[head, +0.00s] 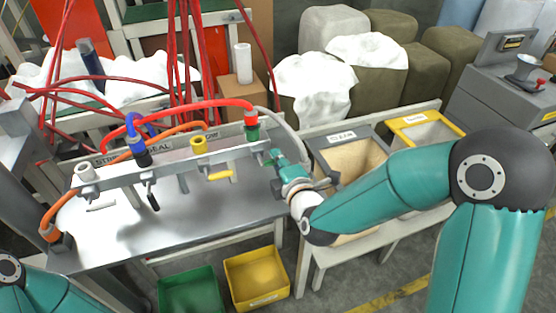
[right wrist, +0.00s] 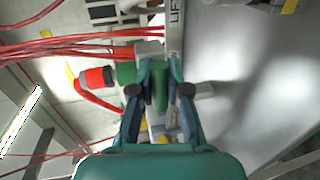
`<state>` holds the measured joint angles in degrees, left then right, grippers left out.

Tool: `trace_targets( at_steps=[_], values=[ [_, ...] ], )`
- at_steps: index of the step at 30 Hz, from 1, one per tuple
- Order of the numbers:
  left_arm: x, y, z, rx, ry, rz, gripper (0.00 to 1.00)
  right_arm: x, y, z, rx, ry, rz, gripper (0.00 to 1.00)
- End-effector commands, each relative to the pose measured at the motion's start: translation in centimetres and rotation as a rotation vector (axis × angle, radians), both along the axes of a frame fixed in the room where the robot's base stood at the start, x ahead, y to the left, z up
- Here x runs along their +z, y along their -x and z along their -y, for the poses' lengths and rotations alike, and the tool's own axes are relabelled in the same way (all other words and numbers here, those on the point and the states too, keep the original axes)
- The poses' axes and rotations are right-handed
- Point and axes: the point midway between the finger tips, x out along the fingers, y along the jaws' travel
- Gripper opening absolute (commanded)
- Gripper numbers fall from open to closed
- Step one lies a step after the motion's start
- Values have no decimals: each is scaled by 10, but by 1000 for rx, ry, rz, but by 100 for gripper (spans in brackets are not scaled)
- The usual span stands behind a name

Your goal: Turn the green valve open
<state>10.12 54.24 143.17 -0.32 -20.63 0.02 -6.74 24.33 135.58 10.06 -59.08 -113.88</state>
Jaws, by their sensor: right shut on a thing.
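The green valve (head: 252,131) stands at the right end of the grey rail, with a red hose end on top. It also shows in the right wrist view (right wrist: 126,72), beside the fingers. My right gripper (head: 272,158) reaches in from the right. I cannot tell the handle's exact angle. My left gripper is out of view; only part of my left arm shows at the bottom left.
The yellow valve (head: 199,146), black valve (head: 141,154) and white valve (head: 86,172) share the rail to the left. Red, blue and orange hoses run above. A green bin (head: 190,290) and a yellow bin (head: 257,274) stand below. A wooden-lined box (head: 345,158) is at the right.

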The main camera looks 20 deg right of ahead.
Motion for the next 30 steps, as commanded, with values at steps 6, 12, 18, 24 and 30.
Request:
trace_targets(
  at_steps=[6, 12, 18, 24, 30],
  values=[
    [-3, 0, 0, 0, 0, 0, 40, -3, 1, 0, 2, -9, -4, 0],
    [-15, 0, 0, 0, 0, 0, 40, -8, 1, 0, 2, -63, -6, 0],
    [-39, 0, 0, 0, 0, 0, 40, -15, 1, -1, 2, -184, -9, 0],
    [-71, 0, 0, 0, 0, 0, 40, -24, 1, -3, 2, -355, -14, 0],
    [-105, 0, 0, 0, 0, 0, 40, -32, 1, -6, 3, -545, -23, 0]
  ],
)
